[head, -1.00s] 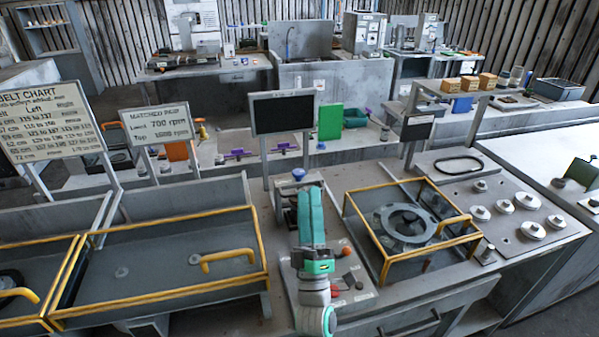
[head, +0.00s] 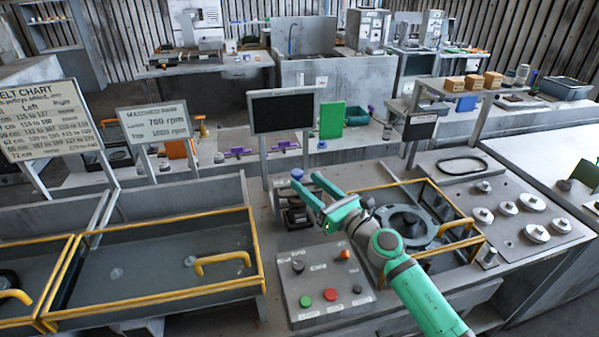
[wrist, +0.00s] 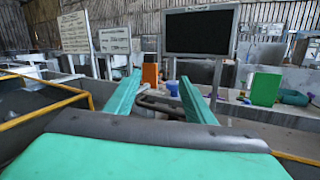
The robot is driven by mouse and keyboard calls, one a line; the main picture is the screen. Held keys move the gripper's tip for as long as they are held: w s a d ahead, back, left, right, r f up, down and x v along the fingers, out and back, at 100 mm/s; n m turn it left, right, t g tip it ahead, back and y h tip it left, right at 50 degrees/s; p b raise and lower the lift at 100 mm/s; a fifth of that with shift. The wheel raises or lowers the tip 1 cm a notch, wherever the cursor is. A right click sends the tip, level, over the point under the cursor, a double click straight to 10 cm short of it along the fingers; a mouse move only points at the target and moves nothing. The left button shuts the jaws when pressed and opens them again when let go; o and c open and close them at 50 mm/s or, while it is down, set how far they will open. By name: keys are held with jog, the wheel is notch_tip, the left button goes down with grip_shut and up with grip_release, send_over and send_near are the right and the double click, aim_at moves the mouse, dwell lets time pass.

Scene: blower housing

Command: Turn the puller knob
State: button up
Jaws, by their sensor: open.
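Nothing is held. In the wrist view the fingers (wrist: 160,78) stand apart, with a dark bent bar (wrist: 160,105) low between them.
A control panel (head: 315,315) with red and green buttons lies in front of the device. A yellow-framed guard (head: 455,247) around a round housing (head: 408,226) stands right, behind my arm. A dark screen (head: 283,111) stands behind. A yellow-railed tray (head: 150,297) lies left.

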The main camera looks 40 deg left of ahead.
aim_at(301, 175)
notch_tip(301, 175, down, 2)
jog(key=w+d+n+h, duration=0.1)
jog(key=w+d, duration=0.1)
jog(key=w, duration=0.1)
jog(key=x, duration=1)
jog(key=shift+a+f, duration=0.2)
